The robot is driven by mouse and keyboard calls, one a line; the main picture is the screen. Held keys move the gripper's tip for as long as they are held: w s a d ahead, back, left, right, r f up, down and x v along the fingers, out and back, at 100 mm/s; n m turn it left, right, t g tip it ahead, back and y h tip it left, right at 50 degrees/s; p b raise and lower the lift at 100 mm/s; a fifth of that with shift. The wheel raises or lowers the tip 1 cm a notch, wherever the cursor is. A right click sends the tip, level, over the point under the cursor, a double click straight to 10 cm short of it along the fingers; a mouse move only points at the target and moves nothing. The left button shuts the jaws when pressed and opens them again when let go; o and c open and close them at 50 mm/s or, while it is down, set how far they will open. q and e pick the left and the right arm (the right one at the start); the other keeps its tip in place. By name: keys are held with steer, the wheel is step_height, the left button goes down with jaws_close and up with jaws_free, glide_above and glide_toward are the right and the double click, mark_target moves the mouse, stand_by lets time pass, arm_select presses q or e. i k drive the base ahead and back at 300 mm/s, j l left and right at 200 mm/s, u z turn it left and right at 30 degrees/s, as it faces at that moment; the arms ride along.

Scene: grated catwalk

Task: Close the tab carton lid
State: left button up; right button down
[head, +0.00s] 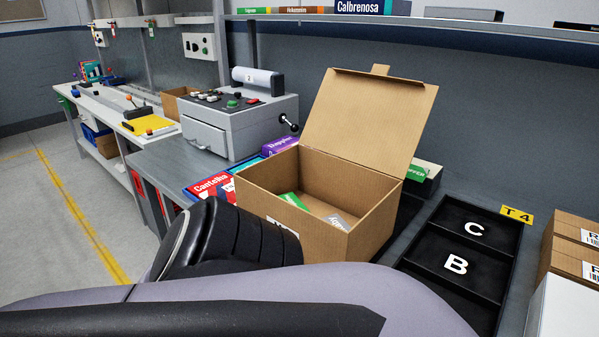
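The tab carton (290,211) is a brown cardboard box on the grey worktop in the middle of the head view. Its lid (366,118) stands up at the back, tilted slightly backward, with a small tab (380,70) on its top edge. The carton is open, and a green-and-white item (293,201) and a pale packet (338,222) show inside. My dark and grey arm links cross the foreground and cover the carton's lower front left. Neither gripper's fingers show.
A black tray (474,251) marked C and B lies right of the carton, with brown boxes (573,247) beyond. A grey control machine (235,119) stands behind left. Red (211,187) and purple (281,146) boxes sit close to the carton's left. A shelf runs above.

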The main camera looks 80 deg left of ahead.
mark_target(376, 121)
steer(key=u, duration=2.3)
steer(key=j+u, duration=0.15)
steer(key=u, duration=0.2)
steer(key=j+u, duration=0.1)
steer(key=u, duration=0.25)
steer(key=i+u, duration=0.15)
steer(key=u, duration=0.25)
